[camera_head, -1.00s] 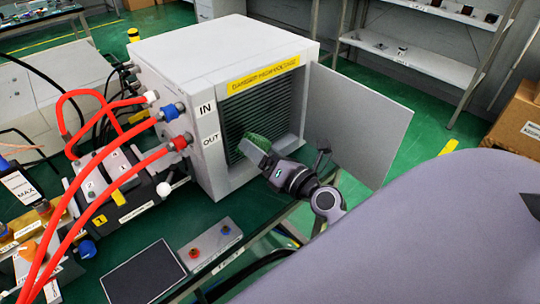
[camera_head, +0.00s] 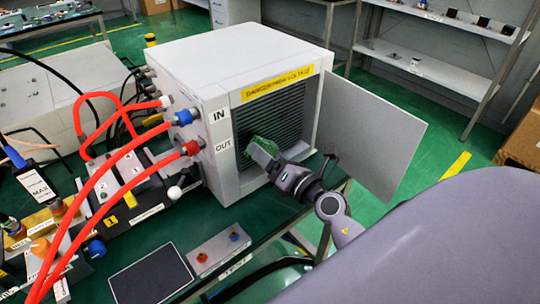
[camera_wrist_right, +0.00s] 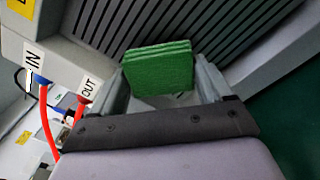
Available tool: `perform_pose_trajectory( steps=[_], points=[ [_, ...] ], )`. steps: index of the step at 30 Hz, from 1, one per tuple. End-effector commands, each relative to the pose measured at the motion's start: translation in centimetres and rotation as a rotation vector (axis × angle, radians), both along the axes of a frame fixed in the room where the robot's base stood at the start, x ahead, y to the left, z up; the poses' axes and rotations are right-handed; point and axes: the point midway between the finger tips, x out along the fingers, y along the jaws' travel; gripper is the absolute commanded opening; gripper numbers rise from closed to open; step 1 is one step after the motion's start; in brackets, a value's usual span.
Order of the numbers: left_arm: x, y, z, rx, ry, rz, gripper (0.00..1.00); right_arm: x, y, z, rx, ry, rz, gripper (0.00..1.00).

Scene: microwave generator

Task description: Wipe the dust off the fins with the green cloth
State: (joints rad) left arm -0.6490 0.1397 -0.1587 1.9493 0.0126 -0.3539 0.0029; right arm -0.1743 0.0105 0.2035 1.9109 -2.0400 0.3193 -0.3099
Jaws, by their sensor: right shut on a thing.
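The green cloth (camera_wrist_right: 158,70) is a folded pad between the fingers of my right gripper (camera_wrist_right: 165,92), which is shut on it. In the head view the cloth (camera_head: 266,146) shows at the tip of my right gripper (camera_head: 262,156), at the lower front of the open grey generator box. The dark horizontal fins (camera_head: 276,112) fill the box's opening. In the wrist view the fins (camera_wrist_right: 180,22) lie just beyond the cloth; whether it touches them I cannot tell. No dust can be made out. My left gripper is not in view.
Red hoses (camera_head: 100,190) run to ports on the box's left side. A small button panel (camera_head: 220,250) and a dark flat pad (camera_head: 152,277) lie in front.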

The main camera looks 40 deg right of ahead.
Motion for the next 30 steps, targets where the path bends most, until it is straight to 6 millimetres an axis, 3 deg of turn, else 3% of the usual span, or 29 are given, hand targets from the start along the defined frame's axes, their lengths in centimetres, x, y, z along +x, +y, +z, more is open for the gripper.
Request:
perform_pose_trajectory(
  steps=[30],
  points=[
    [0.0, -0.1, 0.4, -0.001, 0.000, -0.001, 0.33, 1.7, -0.4, 0.0, -0.002, 0.000, 0.000, 0.54]
  ],
)
